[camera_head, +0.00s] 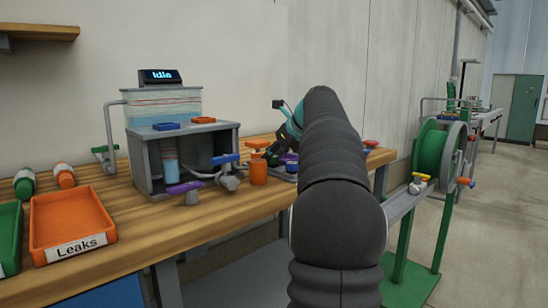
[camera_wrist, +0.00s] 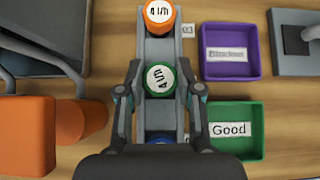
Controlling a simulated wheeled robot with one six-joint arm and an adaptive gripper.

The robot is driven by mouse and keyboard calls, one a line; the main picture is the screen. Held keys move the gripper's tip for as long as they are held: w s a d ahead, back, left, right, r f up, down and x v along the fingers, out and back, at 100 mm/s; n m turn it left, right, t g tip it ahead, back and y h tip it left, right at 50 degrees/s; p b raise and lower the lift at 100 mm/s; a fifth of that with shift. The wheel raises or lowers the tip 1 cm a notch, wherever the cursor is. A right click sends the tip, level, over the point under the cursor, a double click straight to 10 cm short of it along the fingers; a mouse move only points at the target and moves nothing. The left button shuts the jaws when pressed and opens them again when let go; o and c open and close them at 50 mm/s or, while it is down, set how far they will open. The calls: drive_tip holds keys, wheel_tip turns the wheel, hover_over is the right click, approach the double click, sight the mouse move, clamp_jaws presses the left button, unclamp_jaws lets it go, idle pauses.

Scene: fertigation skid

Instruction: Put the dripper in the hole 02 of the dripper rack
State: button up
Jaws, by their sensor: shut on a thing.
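A green dripper (camera_wrist: 160,79) with a "4 l/h" top is between the fingers of my gripper (camera_wrist: 160,82) in the wrist view. My gripper is shut on it, one finger on each side. The dripper is over the grey dripper rack (camera_wrist: 152,52), in line with its row; I cannot tell how deep it sits. An orange dripper (camera_wrist: 159,14) stands in the rack beside the label 03. A blue dripper (camera_wrist: 160,136) is mostly hidden by my gripper's body. No 02 label is readable. In the head view my gripper is largely hidden behind my arm.
Right of the rack are a purple tray (camera_wrist: 230,70) with a blurred label and a green "Good" tray (camera_wrist: 236,152). Orange parts (camera_wrist: 25,135) stand to the left. The head view shows an orange "Leaks" tray (camera_head: 72,220) and the tank unit (camera_head: 160,110) on the wooden bench.

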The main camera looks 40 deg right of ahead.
drive_tip(key=o, duration=0.9)
drive_tip(key=shift+f, duration=0.1)
drive_tip(key=shift+s+r, duration=0.1)
drive_tip(key=shift+r, duration=0.2)
drive_tip(key=p+v, duration=0.2)
drive_tip(key=v, duration=0.9)
drive_tip(key=shift+s+d+r, duration=0.1)
drive_tip(key=shift+s+r, duration=0.1)
drive_tip(key=shift+s, duration=0.1)
